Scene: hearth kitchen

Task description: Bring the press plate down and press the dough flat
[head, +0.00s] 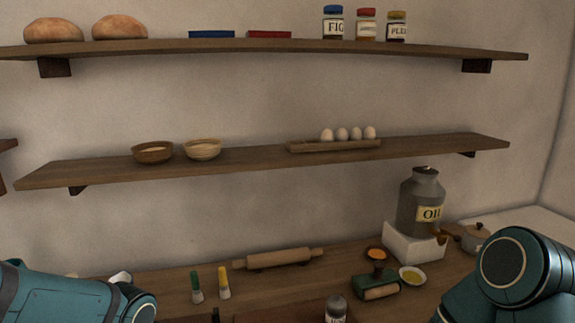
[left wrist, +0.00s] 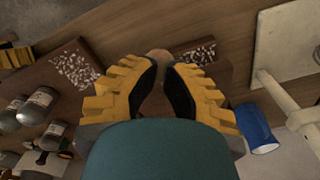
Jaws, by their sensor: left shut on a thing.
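My left gripper (left wrist: 160,62) points over a brown wooden surface in the left wrist view. Its yellow fingers with black pads are shut on a small tan wooden knob (left wrist: 158,55) that shows between the fingertips. The fingers hide most of the knob and what is below it. I cannot clearly make out the press plate or the dough. In the head view only my arm links show at the lower left and lower right. Both grippers are outside that view.
Speckled brown boards (left wrist: 76,70) lie beside the gripper, with several jars (left wrist: 38,105) at left and a blue cup (left wrist: 256,128) at right. Shelves run above.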

